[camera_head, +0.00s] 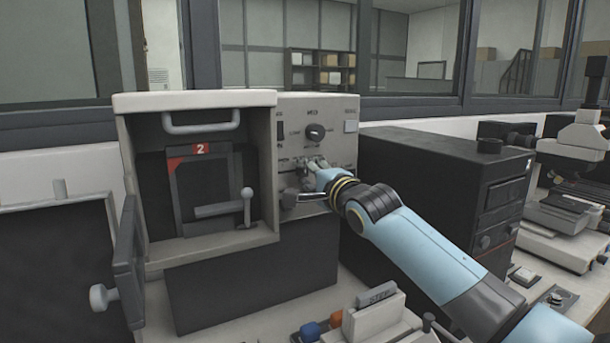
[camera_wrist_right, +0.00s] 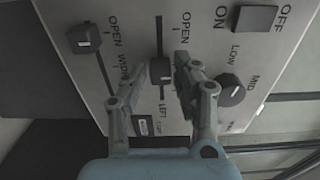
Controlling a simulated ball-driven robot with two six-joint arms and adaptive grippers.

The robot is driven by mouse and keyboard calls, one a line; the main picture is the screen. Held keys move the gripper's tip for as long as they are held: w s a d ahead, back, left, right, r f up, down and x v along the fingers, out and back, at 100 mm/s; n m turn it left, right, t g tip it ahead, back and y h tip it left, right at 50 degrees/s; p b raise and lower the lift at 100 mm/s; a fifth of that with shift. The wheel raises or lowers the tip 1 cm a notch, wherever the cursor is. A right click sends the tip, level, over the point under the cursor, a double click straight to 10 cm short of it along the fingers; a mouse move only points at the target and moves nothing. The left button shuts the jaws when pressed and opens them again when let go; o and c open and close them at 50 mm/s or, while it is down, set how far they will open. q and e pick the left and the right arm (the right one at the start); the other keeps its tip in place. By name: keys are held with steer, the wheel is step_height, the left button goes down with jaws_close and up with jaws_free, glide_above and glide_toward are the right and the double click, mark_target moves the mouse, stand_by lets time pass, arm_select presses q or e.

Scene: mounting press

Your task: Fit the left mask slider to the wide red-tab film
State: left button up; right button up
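The film (camera_head: 205,187) sits in the open chamber of the press, with a red tab at its upper left corner and a red label reading 2 on top. The slider knob marked LEFT (camera_wrist_right: 160,70) is a small dark block on a vertical slot, at the slot's lower part, below the word OPEN. My right gripper (camera_head: 312,178) is at the press's front panel. In the right wrist view my right gripper (camera_wrist_right: 160,82) is open, with one finger on each side of that knob; contact is unclear. My left gripper is not in view.
A second slider knob (camera_wrist_right: 83,38), by the label WIDTH, is left of the gripper. A rotary dial (camera_head: 315,132) is above it on the panel. A black cabinet (camera_head: 450,185) stands right of the press. A handle lever (camera_head: 247,205) stands in the chamber.

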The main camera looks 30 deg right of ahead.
steer(key=shift+o, duration=1)
steer(key=s, duration=1.2)
steer(key=shift+a, duration=0.3)
